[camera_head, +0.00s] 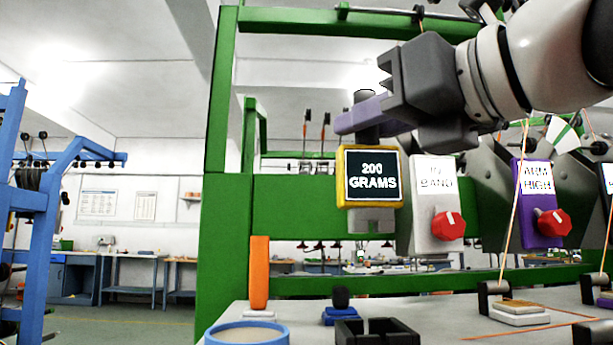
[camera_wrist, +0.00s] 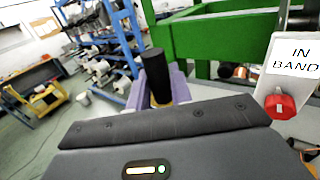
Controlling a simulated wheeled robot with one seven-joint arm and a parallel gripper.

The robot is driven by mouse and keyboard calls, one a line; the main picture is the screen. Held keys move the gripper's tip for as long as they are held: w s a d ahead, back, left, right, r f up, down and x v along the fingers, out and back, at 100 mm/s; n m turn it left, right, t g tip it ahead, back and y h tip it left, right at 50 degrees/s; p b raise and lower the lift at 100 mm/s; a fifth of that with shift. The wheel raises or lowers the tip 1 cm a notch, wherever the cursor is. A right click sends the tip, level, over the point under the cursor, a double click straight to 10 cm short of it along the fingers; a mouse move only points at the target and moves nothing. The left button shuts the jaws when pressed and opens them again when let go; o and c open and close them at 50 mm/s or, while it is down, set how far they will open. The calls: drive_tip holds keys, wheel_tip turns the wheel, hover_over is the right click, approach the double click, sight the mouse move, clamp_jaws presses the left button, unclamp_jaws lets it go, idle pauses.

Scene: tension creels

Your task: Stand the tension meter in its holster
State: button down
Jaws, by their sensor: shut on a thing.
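The tension meter (camera_head: 373,178) is a yellow-framed box with a dark "200 GRAMS" display, a grey lower end and a black cylindrical handle. My gripper (camera_head: 362,117), with purple fingers, is shut on the handle and holds the meter upright in the air. In the wrist view the black handle (camera_wrist: 156,75) stands between the purple fingers (camera_wrist: 160,88), with a bit of yellow below; the display is hidden there. A black open-topped block (camera_head: 377,333), which looks like the holster, is on the grey bench top below the meter, cut by the picture's bottom edge.
A blue ring (camera_head: 247,334), an orange upright piece (camera_head: 259,273) and a blue base with a black knob (camera_head: 341,305) are near the block. Right of the meter hang the "IN BAND" panel (camera_head: 434,205) and a purple panel (camera_head: 537,200), both with red knobs. A green frame (camera_head: 228,200) stands behind.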

sight(381, 228)
drive_tip(key=shift+f+b, duration=3.8)
drive_tip(key=shift+f, duration=1.2)
drive_tip(key=c, duration=1.2)
unclamp_jaws()
drive_tip(key=shift+o, duration=0.2)
drive_tip(key=p+v, duration=0.1)
drive_tip(key=v, duration=0.6)
drive_tip(key=shift+s+d, duration=0.25)
drive_tip(key=shift+s, duration=0.1)
